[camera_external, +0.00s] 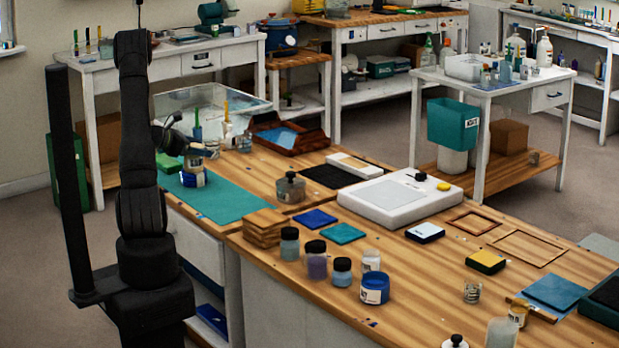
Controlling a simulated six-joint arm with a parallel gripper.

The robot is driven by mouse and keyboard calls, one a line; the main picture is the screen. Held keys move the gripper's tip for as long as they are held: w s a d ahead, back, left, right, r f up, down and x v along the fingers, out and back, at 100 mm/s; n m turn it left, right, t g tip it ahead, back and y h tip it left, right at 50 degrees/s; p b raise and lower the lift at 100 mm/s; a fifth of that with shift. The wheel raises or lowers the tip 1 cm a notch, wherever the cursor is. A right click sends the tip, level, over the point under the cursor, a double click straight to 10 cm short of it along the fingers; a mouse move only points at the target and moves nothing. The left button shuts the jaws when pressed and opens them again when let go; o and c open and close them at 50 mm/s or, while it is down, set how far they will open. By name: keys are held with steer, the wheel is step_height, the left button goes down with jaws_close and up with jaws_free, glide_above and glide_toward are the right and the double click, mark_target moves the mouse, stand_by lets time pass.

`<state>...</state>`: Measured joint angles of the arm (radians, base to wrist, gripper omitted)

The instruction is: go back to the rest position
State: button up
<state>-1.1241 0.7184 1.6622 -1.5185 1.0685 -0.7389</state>
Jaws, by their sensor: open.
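My gripper (207,150) is at the left of the bench, partly hidden by my black arm. It is small in the picture, with open jaws, and appears above a jar with a blue label (192,179) on the teal mat (226,201). I cannot tell whether it touches the jar or is apart from it. Nothing is seen held in it.
A green block (168,163) lies beside the jar, near my arm. Dark-lidded jars (316,262) and a blue-labelled tub (375,289) stand at the front edge. A white scale-like device (400,201) sits mid-bench. A tray (289,137) lies behind.

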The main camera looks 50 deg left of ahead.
steer(key=shift+r, duration=1.15)
steer(key=shift+f, duration=0.1)
